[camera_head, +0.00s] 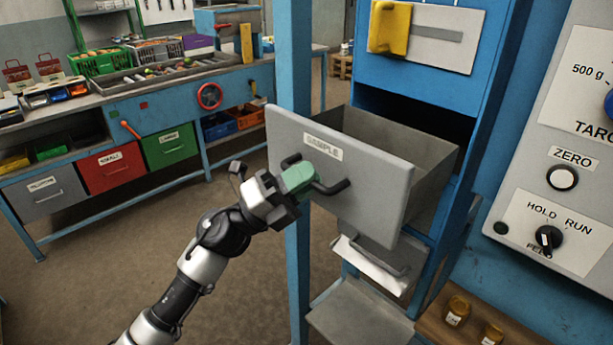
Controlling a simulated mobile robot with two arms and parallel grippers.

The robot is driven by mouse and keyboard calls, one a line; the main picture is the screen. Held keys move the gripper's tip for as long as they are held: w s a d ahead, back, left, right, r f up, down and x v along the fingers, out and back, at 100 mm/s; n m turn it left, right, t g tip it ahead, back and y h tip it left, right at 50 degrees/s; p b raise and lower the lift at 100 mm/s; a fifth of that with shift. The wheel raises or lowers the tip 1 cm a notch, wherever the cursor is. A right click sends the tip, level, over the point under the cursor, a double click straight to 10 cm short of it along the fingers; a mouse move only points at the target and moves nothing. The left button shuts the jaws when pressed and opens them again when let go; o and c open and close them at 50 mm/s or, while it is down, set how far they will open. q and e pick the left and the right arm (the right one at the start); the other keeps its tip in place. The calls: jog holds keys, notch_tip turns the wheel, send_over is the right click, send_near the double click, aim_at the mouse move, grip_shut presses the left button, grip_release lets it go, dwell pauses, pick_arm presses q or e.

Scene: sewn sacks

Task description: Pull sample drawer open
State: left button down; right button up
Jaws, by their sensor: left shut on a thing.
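The sample drawer (370,180) is a grey metal drawer with a label reading SAMPLE on its front. It stands well out of the blue cabinet (420,75), and its empty-looking inside shows behind the front panel. Its dark bar handle (335,187) runs across the front. My left gripper (298,180), with a green part at its tip, is shut on the handle and hides the middle of it. My right gripper is not in view.
A blue post (295,60) stands just left of the drawer. A metal chute (370,262) sits below it. A control panel (570,150) is at the right, with small jars (457,311) below. A workbench (190,90) with drawers stands back left. The floor (110,260) between is clear.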

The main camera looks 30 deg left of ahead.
pick_arm(q)
jog(key=c, duration=1.4)
grip_release()
jog(key=shift+f, duration=0.15)
jog(key=shift+s+a+f+b, duration=0.15)
jog(key=shift+a+f+b, duration=0.1)
jog(key=shift+b, duration=0.05)
jog(key=b+v, duration=0.4)
jog(key=v, duration=0.6)
jog(key=shift+r+b, duration=0.15)
jog(key=shift+b, duration=0.15)
